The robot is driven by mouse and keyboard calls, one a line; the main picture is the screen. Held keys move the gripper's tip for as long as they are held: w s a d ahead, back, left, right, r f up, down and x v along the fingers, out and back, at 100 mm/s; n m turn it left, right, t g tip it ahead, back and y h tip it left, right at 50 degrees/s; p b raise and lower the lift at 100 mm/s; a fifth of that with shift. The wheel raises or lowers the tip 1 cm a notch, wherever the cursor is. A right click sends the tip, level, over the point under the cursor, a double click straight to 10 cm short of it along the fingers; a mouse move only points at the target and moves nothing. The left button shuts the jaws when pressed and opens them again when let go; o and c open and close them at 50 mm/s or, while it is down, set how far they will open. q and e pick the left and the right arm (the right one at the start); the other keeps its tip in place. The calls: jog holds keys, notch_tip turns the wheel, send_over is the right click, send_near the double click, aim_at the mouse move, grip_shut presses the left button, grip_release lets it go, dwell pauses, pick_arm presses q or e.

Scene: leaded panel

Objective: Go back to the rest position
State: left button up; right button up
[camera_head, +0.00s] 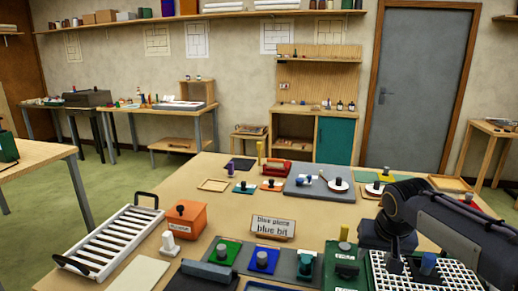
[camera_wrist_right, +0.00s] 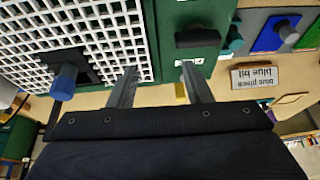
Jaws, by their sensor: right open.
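My right gripper (camera_head: 394,262) comes in from the right in the head view, low over the front right of the table. In the right wrist view its two fingers (camera_wrist_right: 157,86) are spread with nothing between them. They hang near the seam between a white grid (camera_wrist_right: 95,30) and a dark green board (camera_wrist_right: 180,60). A blue knob on a dark piece (camera_wrist_right: 64,82) stands on the grid, apart from the fingers; the blue knob (camera_head: 428,264) also shows in the head view. My left gripper is in neither view.
A sign (camera_head: 273,227) reading "blue piece blue bit" stands mid-table. Left of it are an orange box (camera_head: 186,220) and a white slatted rack (camera_head: 112,240). Green (camera_head: 222,251) and blue (camera_head: 264,259) knobbed pieces lie in front. A grey board (camera_head: 318,187) lies behind.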

jog(key=s+y, duration=0.1)
jog(key=s, duration=0.4)
jog(key=s+f+y, duration=0.1)
jog(key=s, duration=0.4)
jog(key=s+a+y, duration=0.1)
jog(key=s, duration=0.3)
jog(key=shift+s+f+n, duration=0.3)
jog(key=shift+s, duration=0.1)
jog(key=s+a+f, duration=0.2)
jog(key=s, duration=0.4)
jog(key=s+a+f+t+y, duration=0.1)
jog(key=s+a+f, duration=0.2)
jog(key=s, duration=0.3)
jog(key=shift+f+n, duration=0.3)
jog(key=shift+f, duration=0.05)
jog(key=shift+w, duration=0.1)
